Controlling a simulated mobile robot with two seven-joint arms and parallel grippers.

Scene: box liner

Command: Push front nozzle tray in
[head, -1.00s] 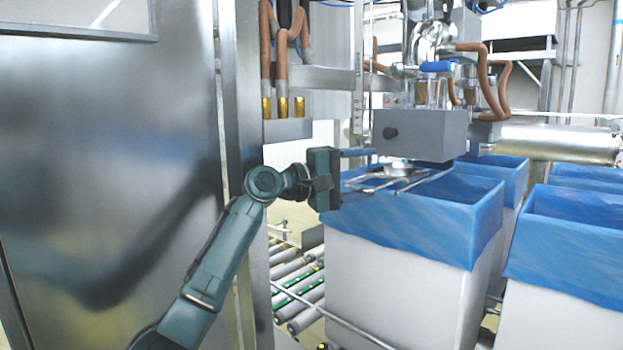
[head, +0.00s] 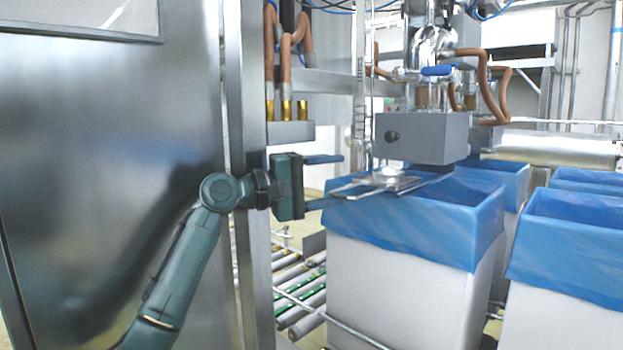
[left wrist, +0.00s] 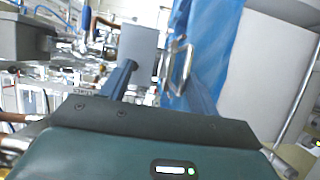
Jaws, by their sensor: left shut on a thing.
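The front nozzle tray (head: 408,185) is a flat metal frame with a round light piece on it, below the grey nozzle housing (head: 421,138) and over the blue-lined box (head: 405,232). My left gripper (head: 324,181) is at the tray's left end. Its blue fingers stand spaced apart, the lower one by the tray's handle bars, and it is shut on the tray; the exact contact is hard to see. In the left wrist view, the tray's metal handle loop (left wrist: 181,66) shows between the fingers (left wrist: 160,88), nearer the right one. My right gripper is not in view.
A large steel panel (head: 110,150) and post fill the left side. A roller conveyor (head: 300,290) runs low beside the box. More blue-lined boxes (head: 565,235) stand on the right. Brown hoses (head: 488,85) hang beside the nozzle machinery.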

